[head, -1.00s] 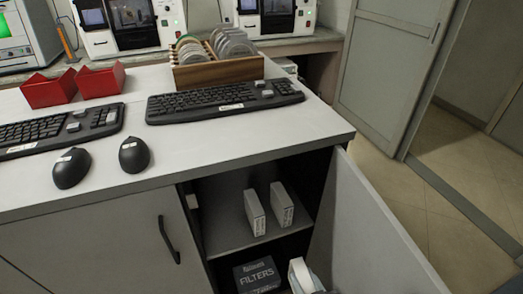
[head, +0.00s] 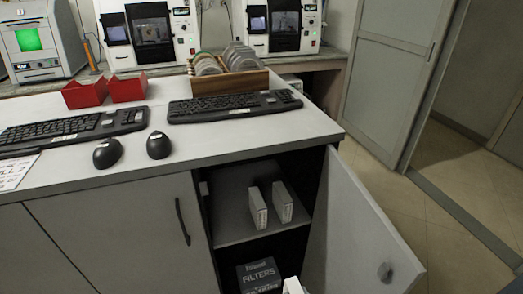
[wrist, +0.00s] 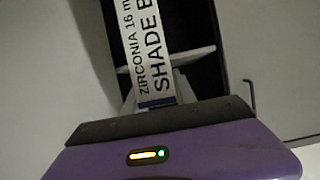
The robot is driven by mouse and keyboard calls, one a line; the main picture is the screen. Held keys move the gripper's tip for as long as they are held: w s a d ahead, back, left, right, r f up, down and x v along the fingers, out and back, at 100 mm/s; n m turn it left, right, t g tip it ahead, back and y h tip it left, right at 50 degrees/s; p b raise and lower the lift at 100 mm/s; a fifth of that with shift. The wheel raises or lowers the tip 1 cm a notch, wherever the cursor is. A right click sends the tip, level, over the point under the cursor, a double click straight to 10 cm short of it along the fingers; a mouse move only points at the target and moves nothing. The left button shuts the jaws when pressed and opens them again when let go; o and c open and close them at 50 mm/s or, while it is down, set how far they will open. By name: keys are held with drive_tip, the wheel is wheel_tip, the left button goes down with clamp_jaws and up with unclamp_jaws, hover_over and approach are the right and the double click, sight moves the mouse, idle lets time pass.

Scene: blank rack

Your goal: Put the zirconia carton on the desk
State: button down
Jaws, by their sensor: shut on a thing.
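The zirconia carton (wrist: 150,45) is a slim white box in the wrist view, printed "ZIRCONIA 16 mm" and "SHADE B" with a dark blue band at its near end. My gripper (wrist: 158,98) is shut on it; the purple and dark housing fills the lower part of that view. The carton's far end is cut off by the frame edge. My gripper cannot be made out in the head view. The desk (head: 235,142) is the pale worktop over grey cabinets.
The cabinet door (head: 355,235) stands open at the right. Two slim white boxes (head: 258,208) stand on its shelf, with a black FILTERS box (head: 258,276) below. Keyboards (head: 235,106), mice (head: 158,146), red trays (head: 87,94) and a disc rack (head: 228,82) occupy the worktop. Its front right is bare.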

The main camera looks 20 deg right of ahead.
wheel_tip(320, 180, up, 14)
drive_tip(key=p, duration=1.4)
drive_tip(key=shift+r, duration=0.2)
drive_tip(key=shift+d+r, duration=0.1)
drive_tip(key=shift+r, duration=0.05)
